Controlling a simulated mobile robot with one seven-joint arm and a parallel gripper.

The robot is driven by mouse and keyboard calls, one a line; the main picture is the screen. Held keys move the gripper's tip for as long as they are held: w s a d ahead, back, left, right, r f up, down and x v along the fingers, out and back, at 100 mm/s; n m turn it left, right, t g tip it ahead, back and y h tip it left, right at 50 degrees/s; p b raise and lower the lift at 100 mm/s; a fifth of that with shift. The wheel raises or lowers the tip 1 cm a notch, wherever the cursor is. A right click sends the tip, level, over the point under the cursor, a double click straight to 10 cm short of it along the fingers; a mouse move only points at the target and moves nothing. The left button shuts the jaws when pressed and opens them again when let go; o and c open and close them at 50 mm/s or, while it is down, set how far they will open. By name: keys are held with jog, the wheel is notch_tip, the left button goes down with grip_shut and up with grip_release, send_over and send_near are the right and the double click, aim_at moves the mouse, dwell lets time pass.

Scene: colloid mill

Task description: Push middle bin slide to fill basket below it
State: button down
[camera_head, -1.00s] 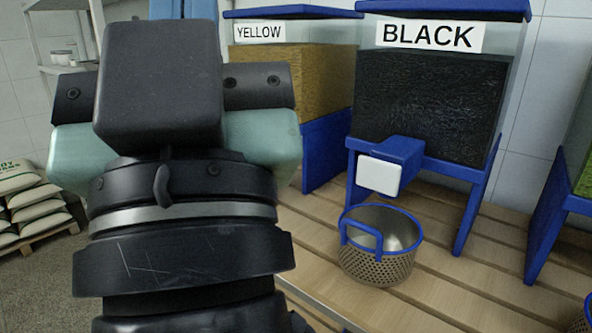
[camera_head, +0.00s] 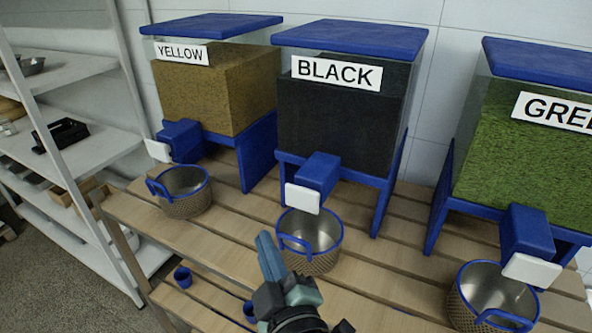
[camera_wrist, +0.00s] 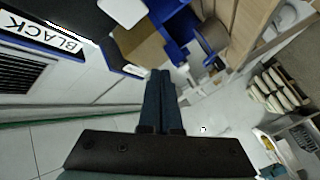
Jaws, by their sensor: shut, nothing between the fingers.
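The middle bin (camera_head: 340,115) is labelled BLACK and holds dark material. Its blue chute (camera_head: 317,172) ends in a white slide plate (camera_head: 302,198), which covers the chute's front. Below it a metal basket (camera_head: 311,259) with a blue rim and handle stands on the slatted table; its visible inside looks empty. My gripper (camera_head: 265,240) is shut and empty, in front and to the left of the basket, with its blue fingers pointing up. In the wrist view my closed fingers (camera_wrist: 160,85) show, with the BLACK label at upper left, and a white plate (camera_wrist: 124,10) at the top.
The YELLOW bin (camera_head: 210,85) stands at left with its own basket (camera_head: 182,192), the green bin (camera_head: 525,140) at right with another basket (camera_head: 490,298). The wooden table (camera_head: 225,235) has bare slats between baskets. A white shelf (camera_head: 70,85) stands far left.

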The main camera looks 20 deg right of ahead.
aim_at(290, 199)
jog(key=shift+s+d+f, duration=0.2)
jog(key=shift+s+f, duration=0.05)
jog(key=shift+f, duration=0.4)
jog(key=shift+w, duration=0.1)
jog(key=w+d+b, duration=0.2)
jog(key=w+d, duration=0.3)
jog(key=d, duration=0.2)
jog(key=shift+w+b, duration=0.15)
jog(key=shift+b, duration=0.15)
dwell(1.7)
jog(key=shift+w+d+b, duration=0.2)
jog(key=shift+b, duration=0.3)
jog(key=shift+d, duration=0.1)
